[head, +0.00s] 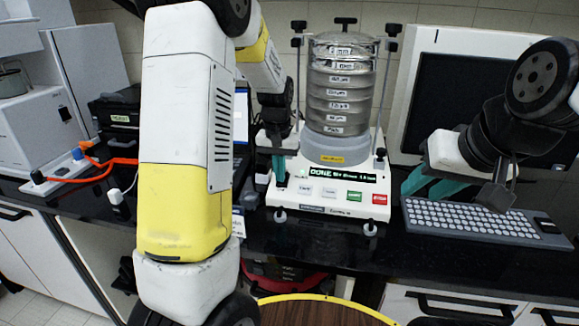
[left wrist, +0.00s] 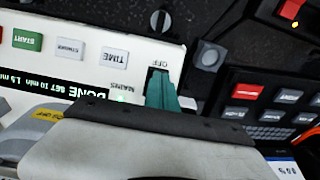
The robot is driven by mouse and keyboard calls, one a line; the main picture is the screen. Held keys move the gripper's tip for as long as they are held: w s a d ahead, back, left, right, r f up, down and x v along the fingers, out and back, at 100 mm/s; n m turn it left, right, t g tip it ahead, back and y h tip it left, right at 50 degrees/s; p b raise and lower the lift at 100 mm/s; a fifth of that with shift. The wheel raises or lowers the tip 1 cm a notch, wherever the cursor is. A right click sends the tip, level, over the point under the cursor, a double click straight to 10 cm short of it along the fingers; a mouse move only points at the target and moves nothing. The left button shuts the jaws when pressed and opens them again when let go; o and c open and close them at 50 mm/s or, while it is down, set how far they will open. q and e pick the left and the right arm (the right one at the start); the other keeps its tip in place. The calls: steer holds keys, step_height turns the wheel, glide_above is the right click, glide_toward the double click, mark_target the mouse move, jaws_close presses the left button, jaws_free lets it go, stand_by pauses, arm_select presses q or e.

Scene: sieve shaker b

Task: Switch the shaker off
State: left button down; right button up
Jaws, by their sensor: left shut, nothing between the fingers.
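The sieve shaker (head: 330,182) stands on the black bench with a stack of round metal sieves on its white base. Its display (head: 340,174) is lit and reads DONE. In the left wrist view the black mains switch (left wrist: 155,73) sits in the white panel between the labels OFF and MAINS, partly hidden by my fingers. My left gripper (head: 279,180) is shut and empty, its teal tips at the switch; they also show in the left wrist view (left wrist: 163,90). Contact and rocker position are unclear. My right gripper (head: 425,187) appears open and empty over the keyboard's left end.
The panel's green START button (head: 354,196) and a red button (head: 379,199) lie right of the switch. A grey keyboard (head: 480,222) lies on the right, before a monitor (head: 432,75). A red-buttoned black device (left wrist: 262,95) shows in the left wrist view.

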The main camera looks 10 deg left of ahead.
arm_select(q)
steer(key=shift+s+f, duration=0.2)
steer(key=shift+f, duration=0.15)
steer(key=shift+w+r, duration=0.35)
steer(key=shift+w, duration=0.5)
steer(key=shift+r, duration=0.35)
step_height(320, 180, up, 13)
steer(key=s, duration=0.2)
steer(key=shift+r, duration=0.2)
